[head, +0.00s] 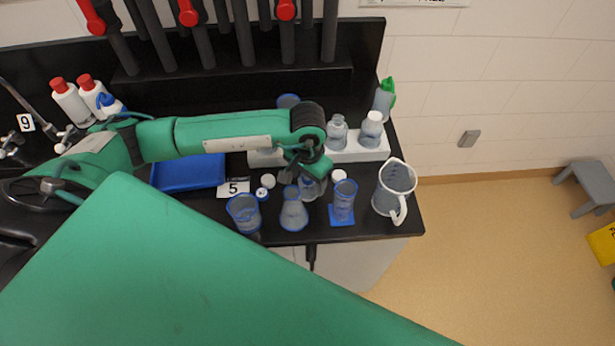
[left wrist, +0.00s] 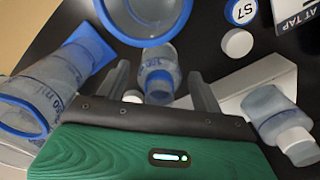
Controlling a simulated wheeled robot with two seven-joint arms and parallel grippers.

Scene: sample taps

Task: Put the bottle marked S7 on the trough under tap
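A round blue-ringed label reading S7 (left wrist: 240,11) lies beside a white cap (left wrist: 237,42) in the left wrist view; in the head view the label (head: 262,194) is near the sign 5. I cannot read a mark on any bottle. My left gripper (head: 309,172) is over a clear vessel (head: 312,188), partly hidden by it. In the left wrist view its fingers (left wrist: 162,92) stand apart, with a blue-rimmed glass (left wrist: 160,58) showing between them and gaps either side. Black pipes with red knobs (head: 188,14) hang above a black ledge (head: 230,88); the trough is not clearly identifiable. My right gripper is not visible.
A white block (head: 350,152) carries clear bottles (head: 337,133). A blue tray (head: 190,173) lies left.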

